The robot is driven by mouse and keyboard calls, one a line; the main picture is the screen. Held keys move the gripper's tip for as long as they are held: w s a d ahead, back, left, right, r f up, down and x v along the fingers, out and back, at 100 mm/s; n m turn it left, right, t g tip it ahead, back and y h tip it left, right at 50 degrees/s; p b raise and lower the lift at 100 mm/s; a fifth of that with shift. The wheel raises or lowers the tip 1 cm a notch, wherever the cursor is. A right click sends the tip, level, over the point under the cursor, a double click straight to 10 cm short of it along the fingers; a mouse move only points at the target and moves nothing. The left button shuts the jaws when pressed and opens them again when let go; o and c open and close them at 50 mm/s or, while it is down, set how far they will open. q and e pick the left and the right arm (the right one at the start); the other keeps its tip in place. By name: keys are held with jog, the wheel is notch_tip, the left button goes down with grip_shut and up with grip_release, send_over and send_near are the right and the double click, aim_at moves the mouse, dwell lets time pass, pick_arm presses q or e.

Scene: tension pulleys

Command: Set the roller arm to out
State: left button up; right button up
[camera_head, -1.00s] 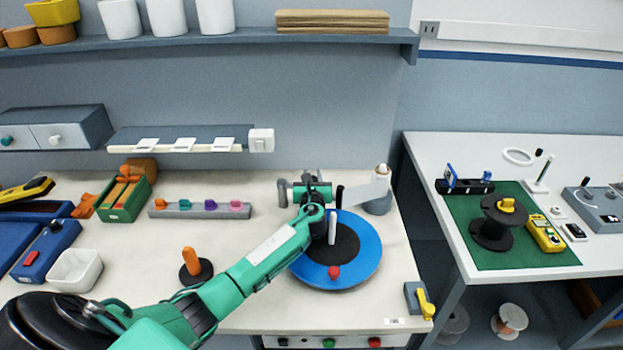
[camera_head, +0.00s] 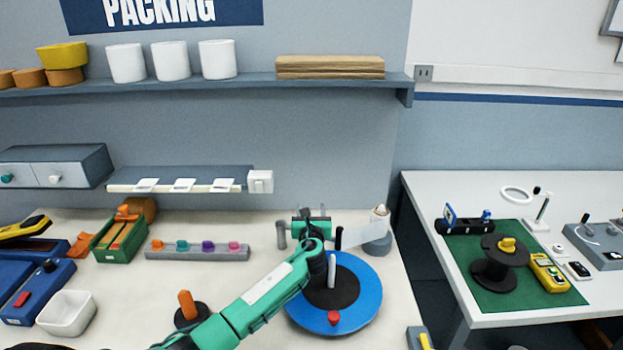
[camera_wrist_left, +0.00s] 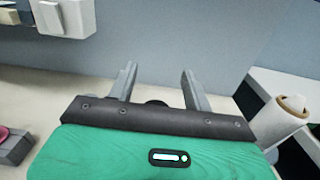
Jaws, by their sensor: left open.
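The roller arm (camera_head: 359,234) is a pale flat bar reaching left from a grey round base (camera_head: 378,244) with a light post and tan tip. A dark upright post (camera_head: 338,238) stands at its left end, close to my gripper. In the left wrist view the post with the tan tip (camera_wrist_left: 281,118) is at the right, outside the fingers. My left gripper (camera_head: 311,221) is over the bench, left of the roller arm. In the wrist view its fingers (camera_wrist_left: 158,78) are apart, with a small dark rounded thing low between them. Whether it touches the arm cannot be told.
A blue disc (camera_head: 362,299) with a black centre, white peg and red knob lies just in front. A rail of coloured pegs (camera_head: 198,253) and an orange peg on a dark base (camera_head: 187,305) are to the left. A second table (camera_head: 425,200) is at the right.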

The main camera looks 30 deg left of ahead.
pick_arm(q)
notch_tip(320, 180, up, 18)
jog(key=b, duration=0.1)
jog(key=shift+f, duration=0.2)
